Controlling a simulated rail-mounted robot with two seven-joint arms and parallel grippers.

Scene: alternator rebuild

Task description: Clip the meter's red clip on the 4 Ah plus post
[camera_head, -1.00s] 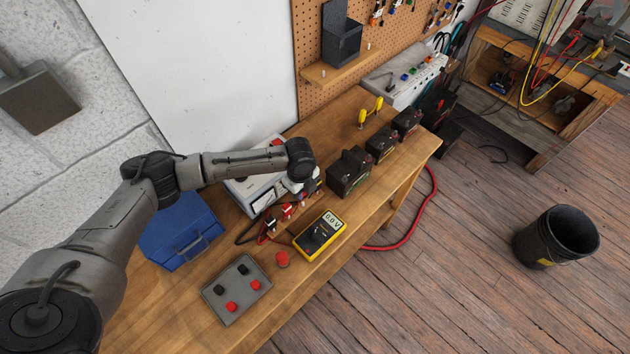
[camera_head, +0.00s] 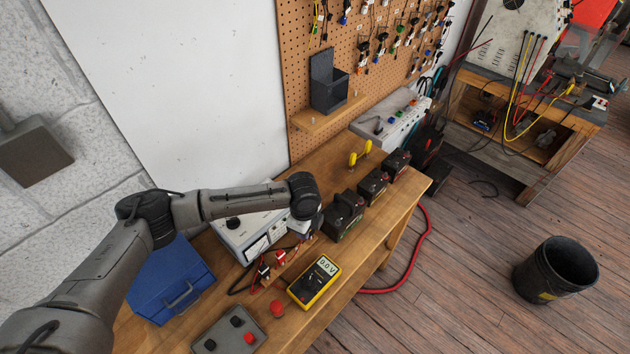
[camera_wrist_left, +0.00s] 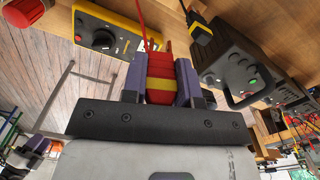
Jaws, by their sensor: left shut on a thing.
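My left gripper (camera_wrist_left: 160,85) is shut on the meter's red clip (camera_wrist_left: 160,68), which has a yellow band; its red lead runs up in the wrist view. In the head view my left arm hides most of that gripper, beside the nearest battery. The yellow meter (camera_head: 314,282) lies on the bench and reads 0.0 V; part of it shows in the wrist view (camera_wrist_left: 104,36). Three dark batteries stand in a row: the nearest (camera_head: 343,216), the middle (camera_head: 373,185) and the far one (camera_head: 396,164). Their labels are too small to read. A black-and-yellow clip (camera_wrist_left: 203,30) is at a battery (camera_wrist_left: 228,62).
A grey charger (camera_head: 240,236) stands behind the clips, with red clips (camera_head: 280,257) in front of it. A blue case (camera_head: 172,285), a grey button box (camera_head: 230,333) and a red knob (camera_head: 277,308) are nearer. Yellow-handled things (camera_head: 359,154) stand behind the batteries.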

